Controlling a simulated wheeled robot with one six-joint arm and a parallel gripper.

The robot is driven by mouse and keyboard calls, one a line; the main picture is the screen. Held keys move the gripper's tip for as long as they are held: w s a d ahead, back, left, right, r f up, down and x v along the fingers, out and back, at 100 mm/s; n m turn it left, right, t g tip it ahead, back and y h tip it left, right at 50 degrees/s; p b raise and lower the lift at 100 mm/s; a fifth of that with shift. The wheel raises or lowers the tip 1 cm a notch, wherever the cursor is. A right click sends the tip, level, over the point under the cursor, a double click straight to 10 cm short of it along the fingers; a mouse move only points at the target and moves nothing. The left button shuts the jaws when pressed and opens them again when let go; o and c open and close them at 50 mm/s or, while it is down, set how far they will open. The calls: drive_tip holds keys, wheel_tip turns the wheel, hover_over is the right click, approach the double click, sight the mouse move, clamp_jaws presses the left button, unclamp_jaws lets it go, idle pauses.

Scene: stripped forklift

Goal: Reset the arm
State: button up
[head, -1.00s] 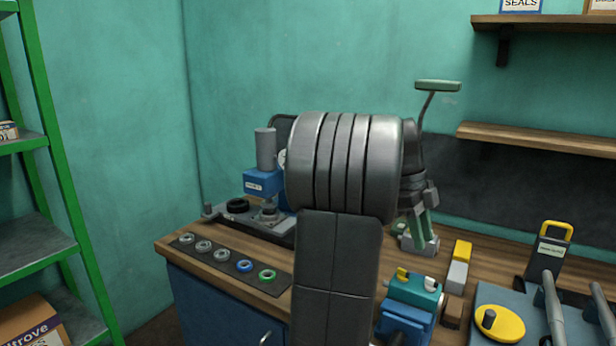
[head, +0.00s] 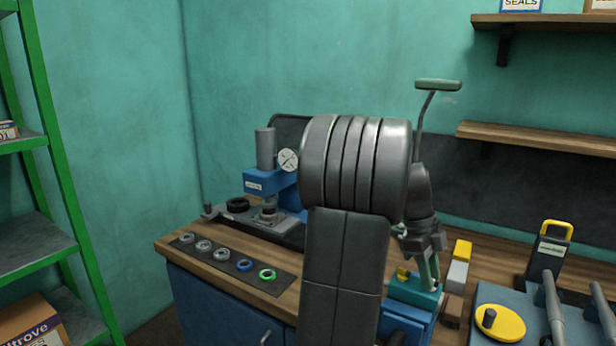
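My arm rises through the middle of the head view, with a large grey joint hiding part of the bench. My gripper (head: 430,282) hangs to the right of that joint, pointing down. Its greenish fingers are just above or at the teal-jawed blue vise (head: 410,296); I cannot tell whether they touch it. The fingers are small and close together, partly hidden, so I cannot tell whether they hold anything. A small yellow piece (head: 402,273) shows at the vise's top, left of the fingers.
A blue press (head: 262,183) and a mat with several rings (head: 222,256) are on the bench's left. A yellow-and-grey block (head: 459,264), a yellow-handled dark holder (head: 550,250) and a blue tray (head: 480,335) are at right. Wall shelves (head: 545,138) and a green rack (head: 62,170) flank the bench.

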drive_tip(key=n, duration=0.2)
drive_tip(key=n+t, duration=0.1)
drive_tip(key=n, duration=0.1)
drive_tip(key=shift+s+a+r+n+t+h, duration=0.1)
drive_tip(key=shift+s+r+n+t+h, duration=0.05)
drive_tip(key=shift+n+t+h, duration=0.2)
drive_tip(key=n, duration=0.1)
drive_tip(key=n+t, duration=0.1)
drive_tip(key=n, duration=0.3)
drive_tip(key=shift+s+r+t+h+p, duration=0.15)
drive_tip(key=shift+s+t+h+p, duration=0.1)
drive_tip(key=shift+t+p, duration=0.1)
drive_tip(key=n+t+p, duration=0.1)
drive_tip(key=n, duration=0.1)
drive_tip(key=n+p, duration=0.2)
drive_tip(key=n, duration=0.1)
drive_tip(key=shift+s+t, duration=0.2)
drive_tip(key=shift+t, duration=0.2)
drive_tip(key=shift+s+d+n+t+y+p, duration=0.1)
drive_tip(key=shift+n+t+y+p, duration=0.3)
drive_tip(key=shift+n+p, duration=0.65)
drive_tip(key=shift+d+n+t+y+p, duration=0.15)
drive_tip(key=shift+n+y+p, duration=0.45)
drive_tip(key=shift+n, duration=0.7)
drive_tip(key=shift+a, duration=0.1)
